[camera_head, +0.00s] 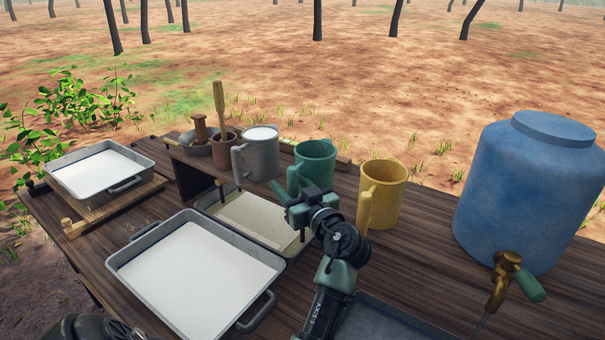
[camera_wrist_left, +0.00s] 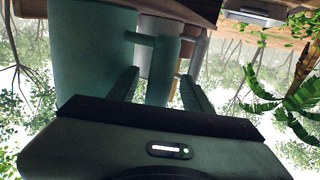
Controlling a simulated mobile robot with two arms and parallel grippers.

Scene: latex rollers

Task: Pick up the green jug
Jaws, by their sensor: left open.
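The green jug (camera_head: 318,161) stands upright on the table, between the grey jug and the yellow jug. Its handle (camera_head: 293,180) points to the front left. My left gripper (camera_head: 298,205) is at the handle, in front of the jug, and partly hides the jug's lower part. In the left wrist view, which looks upside down, the jug's body (camera_wrist_left: 92,55) fills the left side. The handle shows between the two open fingers (camera_wrist_left: 160,78). I cannot tell whether the fingers touch it. My right gripper is not in view.
A white-filled grey jug (camera_head: 259,155) and a yellow jug (camera_head: 384,195) flank the green one closely. A blue barrel (camera_head: 528,190) with a tap (camera_head: 507,270) stands right. Trays of white liquid (camera_head: 118,262) (camera_head: 58,172) lie left.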

